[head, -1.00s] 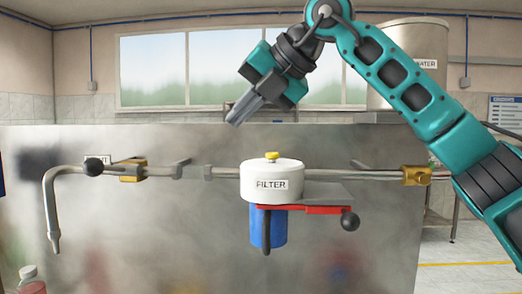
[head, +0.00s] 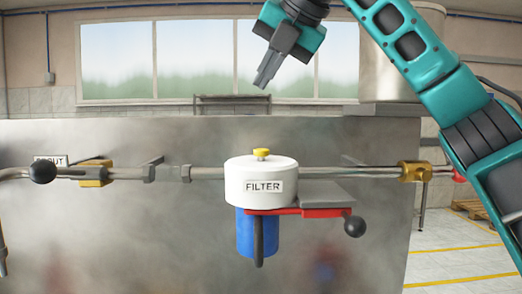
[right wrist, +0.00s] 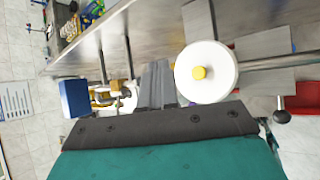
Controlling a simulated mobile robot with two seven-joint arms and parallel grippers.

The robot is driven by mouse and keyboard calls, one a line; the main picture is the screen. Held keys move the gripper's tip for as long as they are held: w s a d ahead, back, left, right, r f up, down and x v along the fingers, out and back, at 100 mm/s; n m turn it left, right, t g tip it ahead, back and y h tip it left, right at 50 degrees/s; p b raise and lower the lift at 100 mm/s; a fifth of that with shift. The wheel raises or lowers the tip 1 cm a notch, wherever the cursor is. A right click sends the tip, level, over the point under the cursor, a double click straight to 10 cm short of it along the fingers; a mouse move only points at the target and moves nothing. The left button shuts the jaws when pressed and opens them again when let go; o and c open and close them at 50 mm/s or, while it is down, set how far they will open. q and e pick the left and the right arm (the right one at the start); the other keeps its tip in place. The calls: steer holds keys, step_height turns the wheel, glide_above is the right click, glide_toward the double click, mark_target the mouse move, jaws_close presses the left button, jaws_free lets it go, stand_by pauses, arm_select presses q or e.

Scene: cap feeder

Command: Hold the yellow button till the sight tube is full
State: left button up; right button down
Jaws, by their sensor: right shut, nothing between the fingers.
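A yellow button (head: 261,153) sits on top of the white round housing (head: 243,182) labelled FILTER. In the right wrist view the button (right wrist: 199,72) shows from above on the white lid (right wrist: 222,80). My right gripper (head: 262,84) is shut and empty, pointing down and appearing above the button with a clear gap. In the right wrist view its fingers (right wrist: 157,68) lie to the left of the button. A blue cylinder (head: 245,235) hangs under the housing. I cannot identify a sight tube in these frames. My left gripper is not in view.
A steel pipe (head: 210,173) runs both ways from the housing, with brass fittings (head: 95,174) and a black-knobbed lever (head: 42,173) at left. A red lever with a black knob (head: 354,226) projects at lower right. A metal panel (head: 130,230) stands behind.

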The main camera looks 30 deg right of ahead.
mark_target(266, 150)
step_height(266, 150, down, 8)
steer(key=b, duration=0.6)
steer(key=shift+f, duration=0.25)
stand_by(1.4)
steer(key=shift+f+b, duration=0.45)
steer(key=shift+f+b, duration=0.4)
steer(key=shift+f, duration=0.05)
stand_by(0.7)
steer(key=shift+r, duration=0.15)
stand_by(1.0)
steer(key=shift+r+p, duration=0.8)
steer(key=shift+p, duration=0.1)
